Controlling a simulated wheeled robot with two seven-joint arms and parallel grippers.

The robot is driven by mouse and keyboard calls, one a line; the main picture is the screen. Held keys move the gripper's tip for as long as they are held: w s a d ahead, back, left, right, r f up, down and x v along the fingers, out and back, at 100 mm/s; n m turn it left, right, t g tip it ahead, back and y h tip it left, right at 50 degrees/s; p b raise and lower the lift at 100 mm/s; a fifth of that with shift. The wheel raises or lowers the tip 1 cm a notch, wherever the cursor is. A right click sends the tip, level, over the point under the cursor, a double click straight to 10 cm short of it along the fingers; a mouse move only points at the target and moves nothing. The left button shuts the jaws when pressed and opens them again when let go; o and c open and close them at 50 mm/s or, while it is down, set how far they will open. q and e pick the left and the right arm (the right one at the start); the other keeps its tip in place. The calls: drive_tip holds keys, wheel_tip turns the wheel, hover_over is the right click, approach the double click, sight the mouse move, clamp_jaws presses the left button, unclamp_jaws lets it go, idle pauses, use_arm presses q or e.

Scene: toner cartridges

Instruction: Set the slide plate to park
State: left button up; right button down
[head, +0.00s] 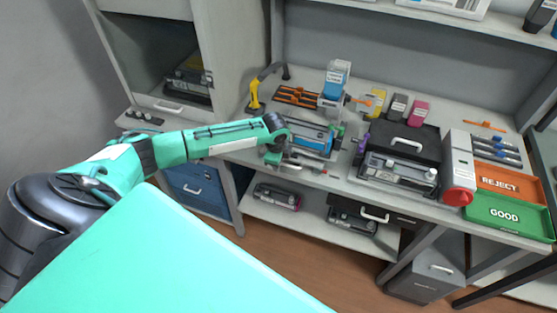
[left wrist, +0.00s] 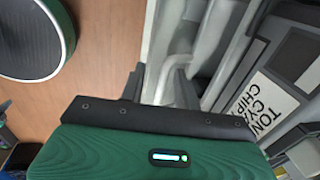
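The toner fixture (head: 300,128) sits at the bench's front edge with a cyan part on it. I cannot make out the slide plate for certain; a pale metal piece (head: 303,163) lies at the fixture's front, partly behind my left gripper (head: 279,153). In the left wrist view the two dark fingers of my left gripper (left wrist: 158,80) are apart. A pale grey curved bar (left wrist: 186,92) shows beside and partly behind the right finger; I cannot tell if they touch. A label reading toner, cyan and chip (left wrist: 262,108) is at the right. My right gripper is out of view.
A black case (head: 405,142) and a printer-like unit (head: 397,172) stand right of the fixture. Further right are a red-tipped grey container (head: 458,165), an orange reject tray (head: 508,188) and a green good tray (head: 505,214). A yellow-handled tool (head: 255,97) stands behind my left wrist.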

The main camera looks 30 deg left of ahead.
use_arm(q)
drive_tip(key=shift+w+d+r, duration=0.1)
drive_tip(key=shift+r, duration=0.35)
wheel_tip(320, 180, up, 13)
drive_tip(key=s+b, duration=0.2)
drive_tip(key=b, duration=0.1)
drive_tip(key=shift+s+d+f, duration=0.15)
drive_tip(key=shift+s+d, duration=0.05)
drive_tip(key=shift+s, duration=0.1)
